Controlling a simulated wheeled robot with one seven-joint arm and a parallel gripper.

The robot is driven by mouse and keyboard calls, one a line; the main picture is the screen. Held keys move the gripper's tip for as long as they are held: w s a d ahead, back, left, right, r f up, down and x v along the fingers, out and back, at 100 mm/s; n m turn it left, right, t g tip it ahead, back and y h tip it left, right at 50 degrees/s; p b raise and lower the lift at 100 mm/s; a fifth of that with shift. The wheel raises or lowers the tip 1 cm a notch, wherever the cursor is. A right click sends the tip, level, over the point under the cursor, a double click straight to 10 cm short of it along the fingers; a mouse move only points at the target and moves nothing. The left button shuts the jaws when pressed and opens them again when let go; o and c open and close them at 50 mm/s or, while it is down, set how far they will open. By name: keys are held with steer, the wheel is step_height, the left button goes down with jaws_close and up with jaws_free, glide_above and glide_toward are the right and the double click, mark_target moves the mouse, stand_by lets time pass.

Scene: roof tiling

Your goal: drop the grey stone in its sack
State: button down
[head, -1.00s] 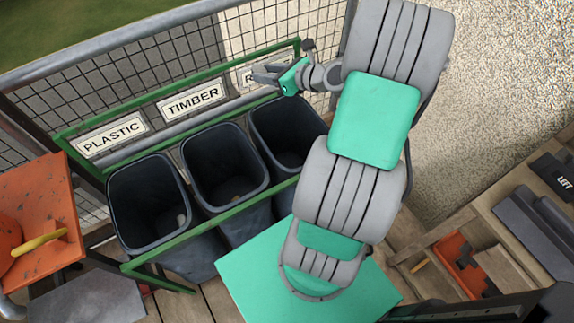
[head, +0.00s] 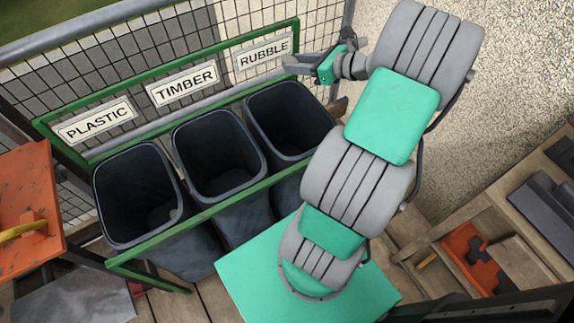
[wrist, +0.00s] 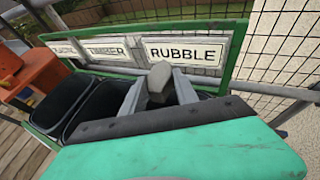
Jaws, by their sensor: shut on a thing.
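My gripper (head: 292,66) is shut on the grey stone, a pale blocky lump (wrist: 159,80) between its two fingers in the wrist view. In the head view the stone is hard to tell from the grey fingers. The gripper is raised near the RUBBLE sign (head: 264,51), above the back of the rubble sack (head: 277,118). That sack is dark, open-topped and the rightmost of three in a green frame. In the wrist view my gripper hides most of what lies below the RUBBLE sign (wrist: 186,52).
The timber sack (head: 212,150) and plastic sack (head: 132,190) stand open to the left. A green rail (head: 200,215) runs along the front, with wire mesh (head: 150,50) behind. An orange surface (head: 25,195) is at far left, a wooden shelf unit at right.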

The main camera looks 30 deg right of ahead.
steer(key=c, duration=0.9)
jaws_free()
steer(key=shift+o, duration=0.2)
steer(key=v, duration=0.8)
steer(key=shift+p, duration=0.4)
